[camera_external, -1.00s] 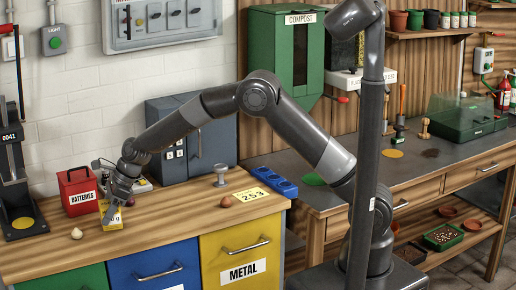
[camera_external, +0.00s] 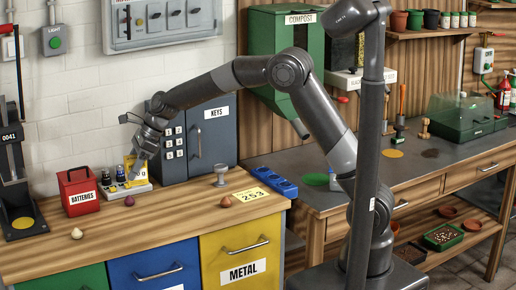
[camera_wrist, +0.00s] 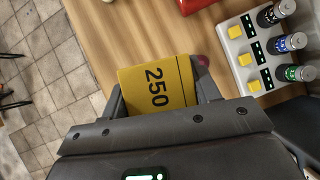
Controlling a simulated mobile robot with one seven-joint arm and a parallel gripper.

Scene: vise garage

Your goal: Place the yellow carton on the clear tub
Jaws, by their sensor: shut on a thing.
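The yellow carton (camera_wrist: 152,84), marked 250, is between the two fingers of my gripper (camera_wrist: 160,94) in the wrist view. My gripper is shut on it. In the external view my gripper (camera_external: 142,158) holds the carton (camera_external: 137,173) above the wooden counter, in front of the grey key cabinet and close over the battery charger. The carton is partly covered by the fingers there. I cannot make out the clear tub with certainty. A small pale thing (camera_external: 334,181) shows partly behind my arm on the dark bench, too hidden to identify.
The charger (camera_wrist: 246,54) with yellow buttons and batteries is beside the carton. A red batteries box (camera_external: 78,190), a key cabinet (camera_external: 206,140), a metal goblet (camera_external: 221,174) and a blue tray (camera_external: 274,181) stand around. The middle of the wooden counter (camera_external: 170,222) is mostly clear.

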